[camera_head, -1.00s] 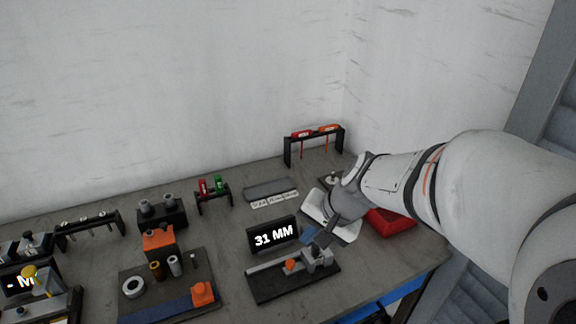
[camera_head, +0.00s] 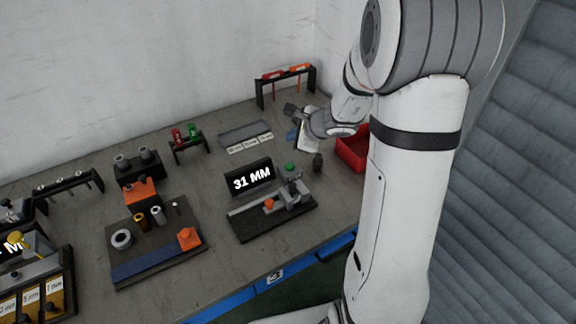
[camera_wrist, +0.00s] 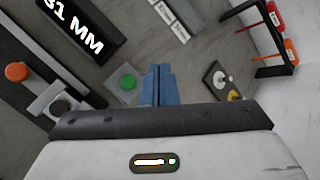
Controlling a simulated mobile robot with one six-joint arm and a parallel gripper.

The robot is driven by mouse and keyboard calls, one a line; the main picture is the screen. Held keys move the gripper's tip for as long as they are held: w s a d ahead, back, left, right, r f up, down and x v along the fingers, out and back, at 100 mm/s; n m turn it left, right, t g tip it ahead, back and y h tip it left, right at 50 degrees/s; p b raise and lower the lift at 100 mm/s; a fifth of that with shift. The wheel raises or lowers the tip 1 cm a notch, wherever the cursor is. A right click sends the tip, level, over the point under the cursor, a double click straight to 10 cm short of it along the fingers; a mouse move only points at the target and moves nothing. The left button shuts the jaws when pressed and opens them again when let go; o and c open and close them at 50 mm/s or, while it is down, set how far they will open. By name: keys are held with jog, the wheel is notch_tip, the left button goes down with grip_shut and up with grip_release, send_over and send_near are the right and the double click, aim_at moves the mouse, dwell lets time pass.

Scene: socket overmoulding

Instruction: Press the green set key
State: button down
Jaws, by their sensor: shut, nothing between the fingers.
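The green set key (camera_head: 290,167) is a round green button beside the black "31 MM" display (camera_head: 249,177), at the back of the measuring fixture (camera_head: 272,215). In the wrist view the green key (camera_wrist: 128,82) lies just left of my fingertips, on a grey square base. My gripper (camera_head: 292,134) has blue fingers and hangs beyond the key, toward the back wall. The fingers are together and empty in the wrist view (camera_wrist: 157,84). They look apart from the key; their height above the bench is hard to tell.
An orange knob (camera_wrist: 16,72) and grey clamp sit left of the key. A small plate with knobs (camera_wrist: 221,83) lies to the right. A black rack (camera_head: 286,80) with red and orange tools stands behind. A red bin (camera_head: 352,150) is at the right.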

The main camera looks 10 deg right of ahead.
jog(key=shift+f, duration=0.15)
jog(key=b, duration=0.7)
send_over(293, 168)
notch_tip(293, 168, down, 8)
jog(key=shift+r, duration=0.1)
jog(key=shift+f, duration=0.4)
jog(key=shift+b, duration=0.3)
dwell(0.9)
jog(key=shift+f+b, duration=0.4)
jog(key=shift+b, duration=0.1)
jog(key=shift+f+b, duration=0.45)
jog(key=shift+b, duration=0.15)
dwell(0.6)
jog(key=shift+r, duration=0.15)
jog(key=shift+r+p, duration=0.65)
jog(key=shift+r, duration=0.1)
